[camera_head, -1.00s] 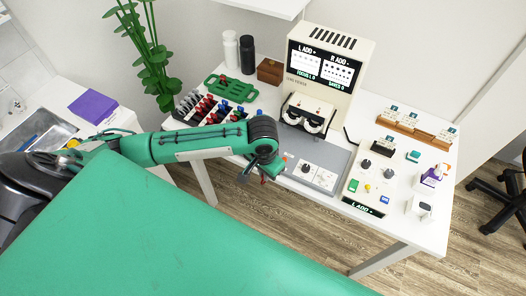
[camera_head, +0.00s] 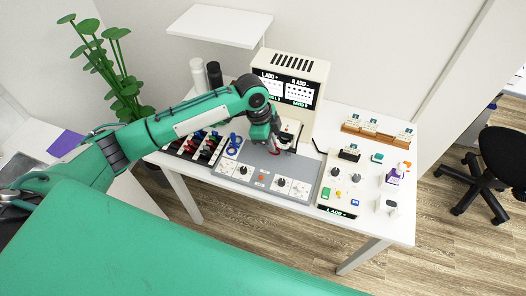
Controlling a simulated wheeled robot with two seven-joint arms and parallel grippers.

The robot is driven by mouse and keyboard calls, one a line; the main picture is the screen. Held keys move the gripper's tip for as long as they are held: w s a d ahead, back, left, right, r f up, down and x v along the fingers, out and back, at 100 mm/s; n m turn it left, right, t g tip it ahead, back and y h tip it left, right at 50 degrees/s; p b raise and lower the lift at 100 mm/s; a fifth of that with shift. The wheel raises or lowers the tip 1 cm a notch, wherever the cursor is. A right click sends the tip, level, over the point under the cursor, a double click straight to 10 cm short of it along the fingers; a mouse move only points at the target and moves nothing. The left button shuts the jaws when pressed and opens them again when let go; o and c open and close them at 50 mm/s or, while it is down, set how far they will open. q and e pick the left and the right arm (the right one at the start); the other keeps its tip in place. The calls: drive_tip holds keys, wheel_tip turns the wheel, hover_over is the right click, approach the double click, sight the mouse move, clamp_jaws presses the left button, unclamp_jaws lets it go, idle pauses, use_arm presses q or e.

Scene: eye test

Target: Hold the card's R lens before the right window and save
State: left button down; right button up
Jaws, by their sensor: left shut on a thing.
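The eye-test machine (camera_head: 309,72) stands at the back of the white table, its dark screen (camera_head: 297,92) showing L ADD and R ADD panels. Its white window part (camera_head: 291,127) is below, partly behind my left gripper (camera_head: 276,148). That gripper is shut, in front of the windows; a bit of red shows at its tip, likely a lens handle, but the lens is hidden. I cannot tell whether it lines up with a window. A small card stands in a dark holder (camera_head: 349,155); its writing is too small to read. My right gripper is not in view.
A lens rack (camera_head: 193,150) with red and dark handles stands left, partly under my left arm. A grey panel (camera_head: 258,192) with knobs lies in front.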

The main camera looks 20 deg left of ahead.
use_arm(q)
drive_tip(key=w+f+m+b, duration=0.1)
drive_tip(key=w+f+b, duration=0.3)
drive_tip(key=f+b, duration=0.1)
drive_tip(key=shift+d+f+b, duration=0.2)
drive_tip(key=shift+f+b, duration=0.1)
drive_tip(key=shift+b, duration=0.4)
idle(0.3)
idle(0.6)
drive_tip(key=shift+p, duration=0.45)
